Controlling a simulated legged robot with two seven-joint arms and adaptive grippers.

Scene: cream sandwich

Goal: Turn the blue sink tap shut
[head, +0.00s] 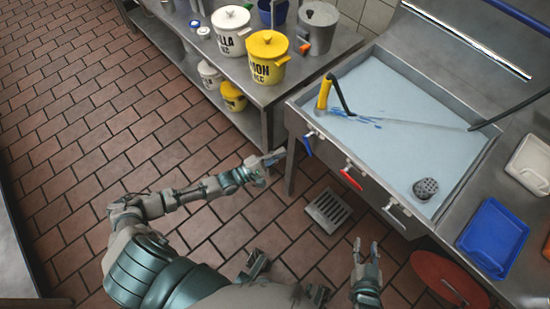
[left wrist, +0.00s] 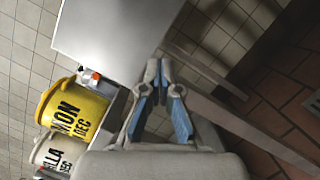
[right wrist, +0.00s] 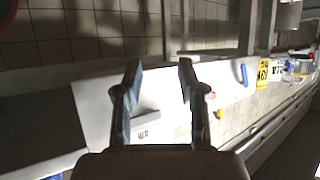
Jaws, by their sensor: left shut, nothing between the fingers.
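The blue tap handle (head: 308,144) is on the front face of the steel sink (head: 297,113), near its left corner. It also shows in the right wrist view (right wrist: 243,74). My left gripper (head: 278,156) is shut and empty, just left of the blue handle and apart from it. Its fingertips meet in the left wrist view (left wrist: 160,68), where I cannot make out the handle. My right gripper (head: 367,253) is open and empty, low in front of the sink; its fingers stand apart in the right wrist view (right wrist: 160,75).
A red handle (head: 351,178) and a white handle (head: 396,206) are farther right along the sink front. A yellow-handled sprayer (head: 324,94) and pale blue water are in the sink. A steel table with yellow (head: 268,58) and white (head: 231,30) buckets stands left. A floor drain (head: 327,210) lies below.

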